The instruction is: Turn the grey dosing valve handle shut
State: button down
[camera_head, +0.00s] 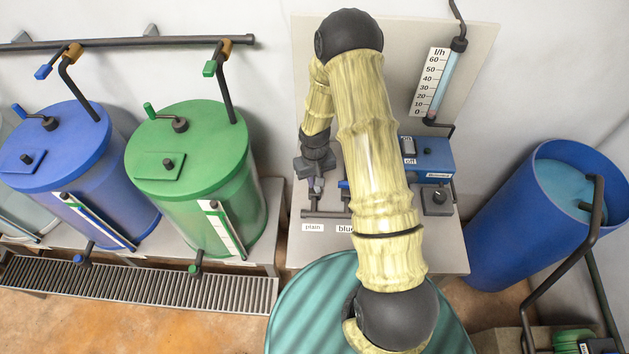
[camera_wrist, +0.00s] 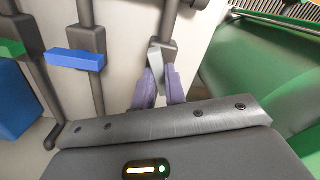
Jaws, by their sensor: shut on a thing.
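The grey valve handle (camera_wrist: 156,66) is a short flat lever on a dark pipe valve in the wrist view. My gripper (camera_wrist: 161,80) has its two purple fingers on either side of the handle and is shut on it. In the head view my gripper (camera_head: 317,186) is at the pipe above the label "plain" (camera_head: 313,228). The handle cannot be made out there. A blue handle (camera_wrist: 75,60) and a green handle (camera_wrist: 11,48) sit on neighbouring pipes to the left in the wrist view, apart from my fingers.
A flow gauge (camera_head: 433,82) marked l/h is on the back panel. A blue box with an off label (camera_head: 430,160) stands right of my arm. A green tank (camera_head: 190,165) and a blue tank (camera_head: 55,150) stand left, a blue barrel (camera_head: 510,230) right.

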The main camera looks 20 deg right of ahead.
jog(key=n+b, duration=0.1)
jog(key=n, duration=0.5)
jog(key=shift+n, duration=0.3)
jog(key=n, duration=0.6)
jog(key=shift+n, duration=0.3)
jog(key=c, duration=1.4)
grip_release()
jog(key=shift+c, duration=0.2)
jog(key=shift+r, duration=0.1)
notch_tip(320, 180, up, 17)
jog(key=b, duration=0.2)
jog(key=shift+r, duration=0.15)
